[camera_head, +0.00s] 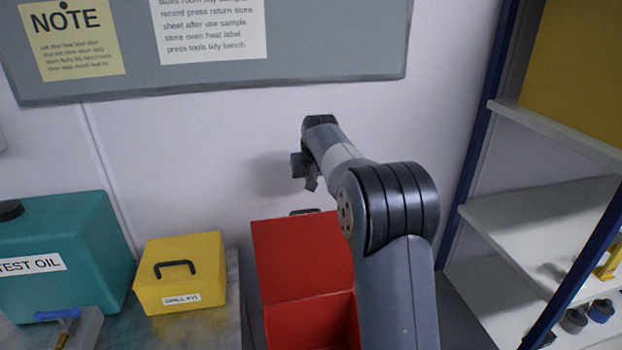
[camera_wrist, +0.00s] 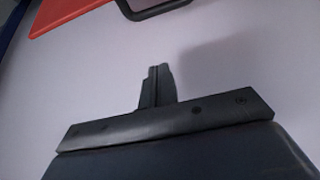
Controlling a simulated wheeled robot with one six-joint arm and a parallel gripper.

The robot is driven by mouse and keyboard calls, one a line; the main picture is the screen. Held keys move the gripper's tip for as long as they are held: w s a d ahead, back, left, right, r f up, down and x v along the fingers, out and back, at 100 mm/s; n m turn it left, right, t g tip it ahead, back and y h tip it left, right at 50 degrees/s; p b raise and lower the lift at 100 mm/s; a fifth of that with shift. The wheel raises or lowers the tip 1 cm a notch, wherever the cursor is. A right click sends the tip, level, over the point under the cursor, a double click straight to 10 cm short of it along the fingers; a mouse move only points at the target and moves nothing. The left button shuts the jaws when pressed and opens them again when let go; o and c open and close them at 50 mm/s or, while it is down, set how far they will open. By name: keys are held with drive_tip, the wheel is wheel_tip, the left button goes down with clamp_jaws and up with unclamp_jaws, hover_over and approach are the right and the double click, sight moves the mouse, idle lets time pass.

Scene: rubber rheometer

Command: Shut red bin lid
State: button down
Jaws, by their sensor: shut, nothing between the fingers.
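The red bin (camera_head: 312,322) stands right of the bench in the head view, partly hidden by my arm. Its red lid (camera_head: 302,258) is up, leaning back toward the wall, and the bin's inside shows below it. A dark handle (camera_head: 305,211) shows at the lid's top edge. My gripper (camera_head: 311,184) is behind and above the lid, close to the wall, apart from the lid. In the wrist view the shut, empty fingers (camera_wrist: 157,82) point at the wall. The red lid's edge (camera_wrist: 75,14) and the dark handle (camera_wrist: 152,8) show at the top of that view.
A yellow drill kit box (camera_head: 181,272) and a teal test oil can (camera_head: 62,255) stand on the bench at left. A blue-framed shelf (camera_head: 545,220) stands at right. A grey notice board (camera_head: 210,60) hangs on the wall behind.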

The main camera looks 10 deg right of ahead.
wheel_tip(320, 180, down, 7)
drive_tip(key=p, duration=0.2)
drive_tip(key=shift+s+r, duration=0.2)
drive_tip(key=shift+s, duration=0.15)
idle(0.5)
